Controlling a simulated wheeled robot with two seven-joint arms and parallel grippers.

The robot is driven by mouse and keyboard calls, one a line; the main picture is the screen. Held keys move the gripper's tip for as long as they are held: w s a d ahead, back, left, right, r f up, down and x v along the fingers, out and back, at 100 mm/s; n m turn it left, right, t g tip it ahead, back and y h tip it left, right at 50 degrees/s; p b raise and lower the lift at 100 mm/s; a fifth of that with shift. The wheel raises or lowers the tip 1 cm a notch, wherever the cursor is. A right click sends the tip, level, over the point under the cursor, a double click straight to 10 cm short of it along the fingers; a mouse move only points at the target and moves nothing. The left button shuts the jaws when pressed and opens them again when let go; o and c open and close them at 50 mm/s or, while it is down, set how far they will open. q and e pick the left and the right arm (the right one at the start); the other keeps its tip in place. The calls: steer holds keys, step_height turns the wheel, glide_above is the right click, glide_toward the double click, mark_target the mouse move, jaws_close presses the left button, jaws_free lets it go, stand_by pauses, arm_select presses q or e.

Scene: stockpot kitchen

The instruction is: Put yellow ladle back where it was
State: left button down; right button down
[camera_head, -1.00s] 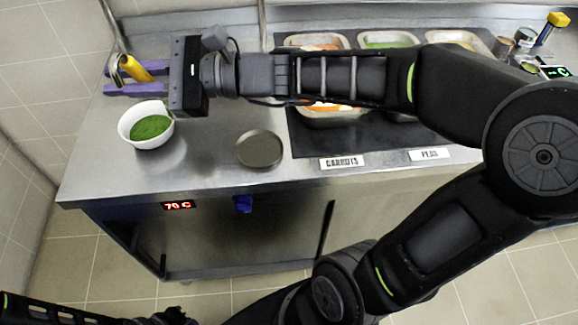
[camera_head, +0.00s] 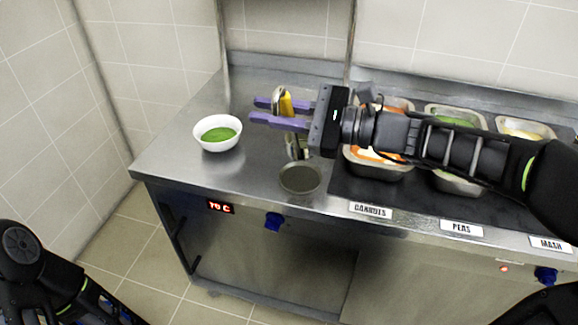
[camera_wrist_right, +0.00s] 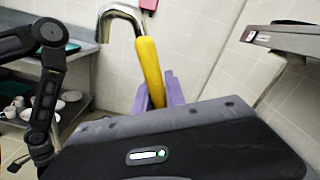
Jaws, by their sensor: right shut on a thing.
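My right gripper (camera_head: 278,113), with purple fingers, is shut on the yellow handle (camera_head: 286,103) of the ladle and holds it above the back of the steel counter. The handle is near upright; a shiny metal part (camera_head: 296,146) below the fingers looks like the ladle's lower end. In the right wrist view the yellow handle (camera_wrist_right: 150,72) stands between the purple fingers (camera_wrist_right: 174,90), with its bent metal hook (camera_wrist_right: 122,14) at the top. The ladle's resting place cannot be made out. My left arm shows at the lower left, but its gripper does not.
A white bowl of green food (camera_head: 218,133) stands on the counter left of my gripper. Steel food pans (camera_head: 455,118) stand at the right behind labels CARROTS, PEAS and MASH. The counter's left front is clear.

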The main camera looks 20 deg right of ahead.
step_height(320, 180, down, 5)
stand_by(0.3)
steer(key=shift+f+b, duration=0.3)
steer(key=shift+f, duration=1.55)
steer(key=shift+f, duration=0.1)
steer(key=shift+f, duration=0.15)
steer(key=c, duration=1.4)
jaws_free()
